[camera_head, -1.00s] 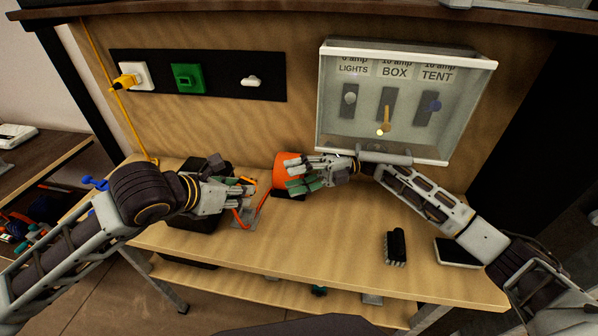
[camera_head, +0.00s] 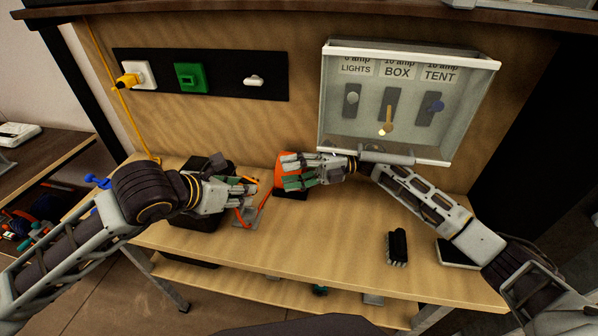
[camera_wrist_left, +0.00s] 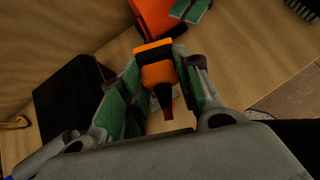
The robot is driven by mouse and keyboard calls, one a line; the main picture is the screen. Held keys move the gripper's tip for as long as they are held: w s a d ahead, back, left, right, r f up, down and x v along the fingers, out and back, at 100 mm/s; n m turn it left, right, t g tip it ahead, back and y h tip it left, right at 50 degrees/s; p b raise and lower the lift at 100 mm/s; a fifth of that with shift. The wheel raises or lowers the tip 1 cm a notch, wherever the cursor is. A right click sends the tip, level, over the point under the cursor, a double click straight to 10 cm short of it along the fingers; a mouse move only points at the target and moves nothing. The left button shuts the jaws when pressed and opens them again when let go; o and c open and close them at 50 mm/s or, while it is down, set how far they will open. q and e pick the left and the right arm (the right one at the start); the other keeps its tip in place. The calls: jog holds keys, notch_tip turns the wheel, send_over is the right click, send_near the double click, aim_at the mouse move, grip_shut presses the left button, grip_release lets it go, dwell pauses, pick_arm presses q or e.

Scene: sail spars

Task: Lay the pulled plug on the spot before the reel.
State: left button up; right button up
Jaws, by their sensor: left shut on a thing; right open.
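My left gripper (camera_head: 252,190) is shut on the orange and black plug (camera_wrist_left: 156,66), which sits between the green finger pads in the left wrist view. In the head view the fingers mostly hide the plug. An orange-red cord (camera_head: 263,203) runs from there towards the orange reel (camera_head: 290,162). A grey patch (camera_head: 246,222) lies on the bench just below the left fingers, in front and to the left of the reel. My right gripper (camera_head: 288,171) is open at the reel, its fingers overlapping it; contact is unclear. The reel also shows in the left wrist view (camera_wrist_left: 158,18).
A black box (camera_head: 190,222) stands behind and below my left wrist. A black brush (camera_head: 397,247) lies on the right of the bench. A switch box (camera_head: 408,52) and a socket strip (camera_head: 220,78) with a yellow plug (camera_head: 125,81) are on the back panel. The front middle is clear.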

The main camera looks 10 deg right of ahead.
aim_at(258, 179)
jog(key=shift+s+a, duration=0.15)
jog(key=shift+a, duration=1.45)
jog(key=shift+s+a, duration=0.2)
jog(key=shift+a, duration=1.45)
jog(key=shift+s+a, duration=0.15)
jog(key=shift+a, duration=1.45)
grip_shut()
pick_arm(q)
jog(key=o, duration=1.2)
jog(key=shift+r, duration=5)
